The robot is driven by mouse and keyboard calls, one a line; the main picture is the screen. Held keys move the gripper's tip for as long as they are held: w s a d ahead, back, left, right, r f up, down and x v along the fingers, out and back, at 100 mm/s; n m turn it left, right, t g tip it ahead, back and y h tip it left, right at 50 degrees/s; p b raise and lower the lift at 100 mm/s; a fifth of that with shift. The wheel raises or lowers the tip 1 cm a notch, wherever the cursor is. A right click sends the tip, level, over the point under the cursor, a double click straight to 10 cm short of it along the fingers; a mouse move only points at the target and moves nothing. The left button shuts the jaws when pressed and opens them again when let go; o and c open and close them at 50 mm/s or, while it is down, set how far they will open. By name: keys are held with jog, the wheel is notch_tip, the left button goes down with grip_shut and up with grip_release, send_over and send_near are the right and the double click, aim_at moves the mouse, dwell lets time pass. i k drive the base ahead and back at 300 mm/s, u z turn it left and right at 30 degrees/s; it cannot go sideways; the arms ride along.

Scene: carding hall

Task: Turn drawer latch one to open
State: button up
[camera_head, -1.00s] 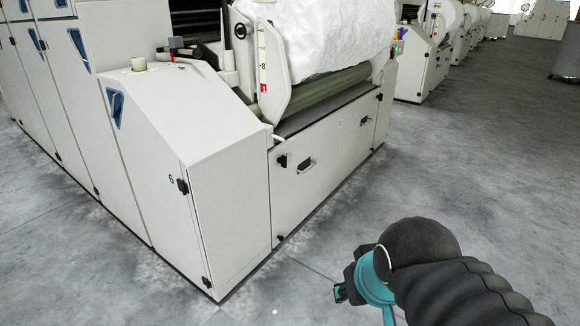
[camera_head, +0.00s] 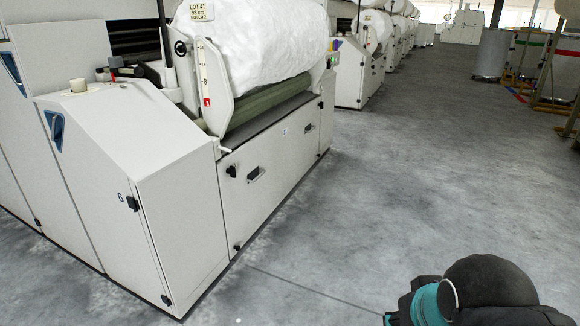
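A white drawer-like front panel (camera_head: 275,180) spans the lower front of the nearest carding machine and looks closed. A black latch knob (camera_head: 231,171) sits at its upper left, beside a dark recessed handle (camera_head: 254,174). Another small dark fitting (camera_head: 308,128) is farther right. I cannot read which latch is number one, nor tell its exact turn. My arm, in a black sleeve with a teal joint, is at the bottom right, well away from the panel. My gripper is out of view.
The angled white end cabinet (camera_head: 125,180), marked 6, stands left of the panel. A white fibre roll (camera_head: 262,45) lies above it, with a lot sign (camera_head: 195,12). Grey floor is clear to the right; a metal drum (camera_head: 491,53) and wooden racks stand far right.

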aim_at(231, 170)
jog(key=z, duration=0.35)
jog(key=i, duration=0.85)
jog(key=u, duration=1.95)
